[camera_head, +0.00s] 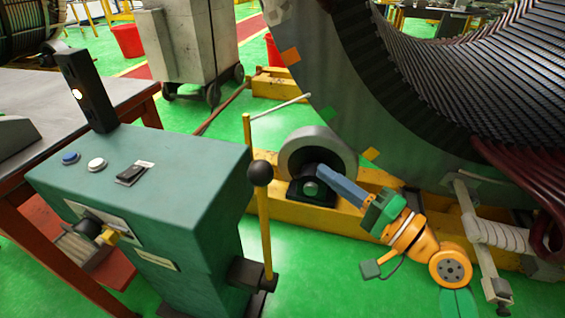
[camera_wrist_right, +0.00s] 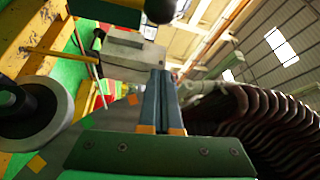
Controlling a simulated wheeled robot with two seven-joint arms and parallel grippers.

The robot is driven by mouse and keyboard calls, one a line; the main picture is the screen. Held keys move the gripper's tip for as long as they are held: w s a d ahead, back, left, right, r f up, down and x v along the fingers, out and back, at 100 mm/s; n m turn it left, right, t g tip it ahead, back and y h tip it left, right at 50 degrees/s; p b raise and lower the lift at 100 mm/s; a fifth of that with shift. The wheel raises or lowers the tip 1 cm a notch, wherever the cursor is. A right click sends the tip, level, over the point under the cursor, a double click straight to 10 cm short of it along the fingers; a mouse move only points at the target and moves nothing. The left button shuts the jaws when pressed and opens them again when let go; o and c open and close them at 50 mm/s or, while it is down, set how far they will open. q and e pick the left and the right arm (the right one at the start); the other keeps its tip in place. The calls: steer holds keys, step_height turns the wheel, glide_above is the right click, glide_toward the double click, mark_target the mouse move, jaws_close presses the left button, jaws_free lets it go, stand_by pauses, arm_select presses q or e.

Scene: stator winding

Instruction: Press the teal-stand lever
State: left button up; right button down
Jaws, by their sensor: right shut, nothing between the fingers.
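The teal stand (camera_head: 150,195) is at the left in the head view. Its lever (camera_head: 265,230) is a yellow rod, close to upright, with a black ball knob (camera_head: 260,172) on top, at the stand's right side. The knob also shows at the top edge of the wrist view (camera_wrist_right: 160,8). My right gripper (camera_head: 322,170) is to the right of the knob, apart from it. Its blue-grey fingers are together and empty, and they show in the wrist view (camera_wrist_right: 163,78). My left gripper is in neither view.
The stand's top has a blue button (camera_head: 70,158), a white button (camera_head: 96,164) and a black switch (camera_head: 131,174). Behind my right gripper are a grey wheel (camera_head: 318,143) and a yellow beam (camera_head: 290,208). The large stator (camera_head: 365,75) fills the right. Green floor is clear between lever and arm.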

steer(key=w+a+p, duration=0.2)
steer(key=w+a, duration=0.2)
steer(key=a, duration=0.4)
steer(key=shift+a, duration=0.3)
stand_by(0.3)
